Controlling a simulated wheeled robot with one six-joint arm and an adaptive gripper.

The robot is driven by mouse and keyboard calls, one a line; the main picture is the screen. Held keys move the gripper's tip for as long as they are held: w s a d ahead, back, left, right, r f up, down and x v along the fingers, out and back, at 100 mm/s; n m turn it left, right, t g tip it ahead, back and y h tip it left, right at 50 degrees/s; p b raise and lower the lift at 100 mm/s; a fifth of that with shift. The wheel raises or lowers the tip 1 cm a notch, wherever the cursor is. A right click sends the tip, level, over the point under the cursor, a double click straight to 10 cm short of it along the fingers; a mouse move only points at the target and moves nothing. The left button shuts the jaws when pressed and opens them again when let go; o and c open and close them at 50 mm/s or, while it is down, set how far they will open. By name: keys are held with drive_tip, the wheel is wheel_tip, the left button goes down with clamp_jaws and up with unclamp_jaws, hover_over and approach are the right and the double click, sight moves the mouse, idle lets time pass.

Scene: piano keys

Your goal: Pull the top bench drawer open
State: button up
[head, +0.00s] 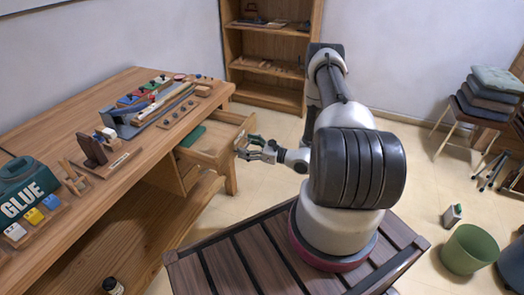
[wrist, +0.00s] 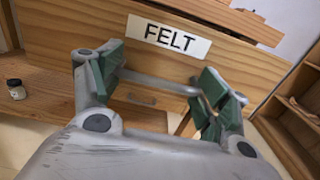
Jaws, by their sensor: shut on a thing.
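The top bench drawer (head: 212,156) stands pulled out from the wooden workbench, and its open inside shows in the head view. A green piece (head: 192,136) lies in it. In the wrist view the drawer front (wrist: 70,50) bears a white "FELT" label (wrist: 170,38). A thin grey bar handle (wrist: 160,86) runs across below the label. My gripper (head: 243,148) is at the drawer front. In the wrist view its green-padded fingers (wrist: 160,84) are at either end of the visible bar, and it is shut on the handle.
The bench top (head: 120,95) holds piano parts, tools and a green glue bottle (head: 27,190). A shelf (head: 266,70) stands at the back. A green bin (head: 468,250) and a stool with stacked cushions (head: 487,95) are on the right. Floor beyond the drawer is clear.

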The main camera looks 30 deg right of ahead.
drive_tip(key=shift+x, duration=0.9)
drive_tip(key=shift+f, duration=0.1)
drive_tip(key=o, duration=1.4)
drive_tip(key=shift+c, duration=0.2)
drive_tip(key=shift+o, duration=0.3)
drive_tip(key=v, duration=1.2)
drive_tip(key=shift+d, duration=0.15)
drive_tip(key=v, duration=0.8)
drive_tip(key=shift+s+d, duration=0.25)
drive_tip(key=shift+s, duration=0.1)
